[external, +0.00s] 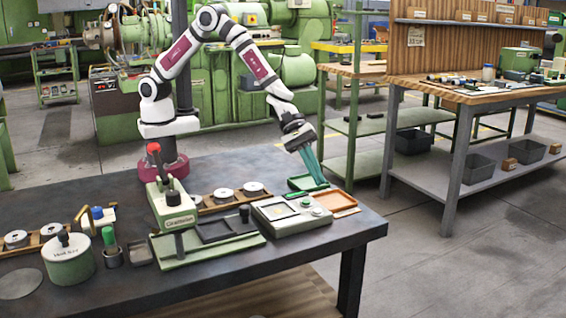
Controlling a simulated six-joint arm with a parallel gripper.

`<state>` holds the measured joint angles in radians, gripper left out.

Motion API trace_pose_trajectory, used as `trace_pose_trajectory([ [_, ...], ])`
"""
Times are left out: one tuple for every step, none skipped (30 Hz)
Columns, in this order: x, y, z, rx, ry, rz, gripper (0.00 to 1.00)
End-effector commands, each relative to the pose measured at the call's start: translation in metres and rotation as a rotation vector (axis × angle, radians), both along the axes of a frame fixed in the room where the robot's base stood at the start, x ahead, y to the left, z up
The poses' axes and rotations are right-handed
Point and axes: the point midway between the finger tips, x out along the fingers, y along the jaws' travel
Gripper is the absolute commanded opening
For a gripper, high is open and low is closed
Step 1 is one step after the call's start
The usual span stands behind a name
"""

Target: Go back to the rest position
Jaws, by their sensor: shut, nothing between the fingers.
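My gripper (313,167) is at the end of my white and maroon arm, on the right side of the dark workbench. Its long green fingers are shut with nothing between them and point down. The fingertips are just above or near a small green tray (299,183); I cannot tell whether they touch it. The arm reaches up from its base at the back of the bench, bends over, and comes down to the right.
Near the gripper are a scale (293,216) and an orange-rimmed tray (334,200). A green press (172,207), a black tray (226,229) and a lidded pot (68,258) stand further left. The bench's front right corner (350,235) is clear.

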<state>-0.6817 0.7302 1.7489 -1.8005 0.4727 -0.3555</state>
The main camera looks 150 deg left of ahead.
Motion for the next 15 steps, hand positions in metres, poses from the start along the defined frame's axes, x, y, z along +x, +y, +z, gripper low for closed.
trace_pose_trajectory([
  [0.000,0.000,0.000,0.000,0.000,0.000,0.00],
  [0.000,0.000,0.000,0.000,0.000,0.000,0.00],
  [0.001,-0.002,0.002,0.004,0.000,-0.011,0.00],
  [0.002,-0.007,0.005,0.013,-0.002,-0.033,0.00],
  [0.003,-0.016,0.012,0.031,-0.004,-0.075,0.00],
  [0.005,-0.035,0.024,0.065,-0.008,-0.163,0.00],
  [0.005,-0.055,0.036,0.101,-0.011,-0.251,0.00],
  [0.003,-0.079,0.049,0.145,-0.013,-0.361,0.00],
  [-0.004,-0.116,0.066,0.211,-0.015,-0.533,0.00],
  [-0.014,-0.146,0.079,0.267,-0.015,-0.673,0.00],
  [-0.027,-0.174,0.089,0.322,-0.014,-0.815,0.00],
  [-0.050,-0.210,0.101,0.398,-0.007,-1.009,0.00],
  [-0.071,-0.234,0.108,0.457,-0.002,-1.158,0.00],
  [-0.095,-0.256,0.113,0.518,0.009,-1.309,0.00],
  [-0.131,-0.279,0.117,0.601,0.027,-1.514,0.00],
])
